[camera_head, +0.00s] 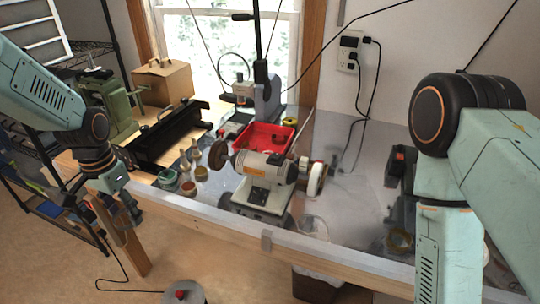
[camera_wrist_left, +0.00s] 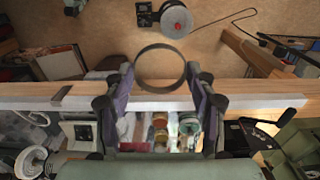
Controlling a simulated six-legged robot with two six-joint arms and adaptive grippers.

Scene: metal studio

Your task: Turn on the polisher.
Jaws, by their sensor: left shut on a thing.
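The polisher (camera_head: 265,170), a pale bench motor with a wheel at each end, stands on the workbench near its front edge. Its base has a dark front panel; I cannot tell the switch position. My left gripper (camera_head: 135,210) is in front of the bench's left end, beside the wooden leg. In the left wrist view, its fingers (camera_wrist_left: 160,84) are shut on a thin dark ring (camera_wrist_left: 161,48), held between the fingertips.
A round grey unit with a red top (camera_head: 183,294) lies on the floor, with a cable running left; it also shows in the wrist view (camera_wrist_left: 176,20). Jars (camera_head: 188,188), a red tray (camera_head: 262,137) and a black tool (camera_head: 170,135) crowd the bench. Its front edge (camera_head: 225,228) lies close by.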

